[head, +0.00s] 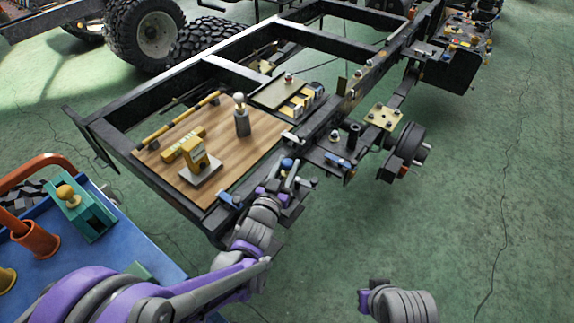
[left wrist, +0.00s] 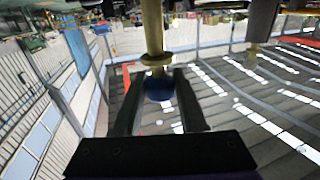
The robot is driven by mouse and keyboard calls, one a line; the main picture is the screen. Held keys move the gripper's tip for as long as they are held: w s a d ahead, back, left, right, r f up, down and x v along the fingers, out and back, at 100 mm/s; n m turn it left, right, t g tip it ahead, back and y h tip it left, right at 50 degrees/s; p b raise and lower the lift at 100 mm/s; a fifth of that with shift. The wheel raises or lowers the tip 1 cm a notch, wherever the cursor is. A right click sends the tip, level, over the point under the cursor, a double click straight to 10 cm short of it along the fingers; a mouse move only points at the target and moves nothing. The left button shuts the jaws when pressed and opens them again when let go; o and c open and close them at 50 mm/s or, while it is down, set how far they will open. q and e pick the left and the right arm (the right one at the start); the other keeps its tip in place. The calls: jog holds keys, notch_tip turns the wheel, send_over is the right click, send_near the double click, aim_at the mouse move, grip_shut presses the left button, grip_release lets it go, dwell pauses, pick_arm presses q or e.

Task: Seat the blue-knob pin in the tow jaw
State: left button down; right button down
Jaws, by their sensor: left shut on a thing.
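My left gripper (head: 290,178) is beside the near corner of the chassis frame. Its two dark fingers, also in the left wrist view (left wrist: 160,98), are shut on the blue-knob pin (left wrist: 159,88). The blue knob (head: 287,164) sits between the fingertips, and the pin's brass collar and shaft extend away from them, upward in the wrist picture. In the head view the gripper hides most of the pin. The tow jaw is not clearly made out; dark brackets (head: 328,161) stand just right of the gripper. Only part of my right arm shows at the bottom, without its fingers.
A wooden board (head: 232,150) in the frame carries a yellow block fixture (head: 195,158) and a grey post with a light knob (head: 241,120). A blue cart top (head: 60,265) with a teal holder stands at left. Green floor (head: 470,220) lies open at right.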

pick_arm(q)
jog(key=shift+f+b, duration=2.05)
jog(key=shift+f, duration=0.55)
dwell(1.6)
dwell(0.5)
jog(key=shift+c, duration=1.9)
grip_release()
jog(key=shift+r, duration=0.15)
jog(key=shift+r+p, duration=0.85)
jog(key=shift+r, duration=0.55)
jog(key=shift+r+p, duration=1.55)
jog(key=shift+r, duration=1)
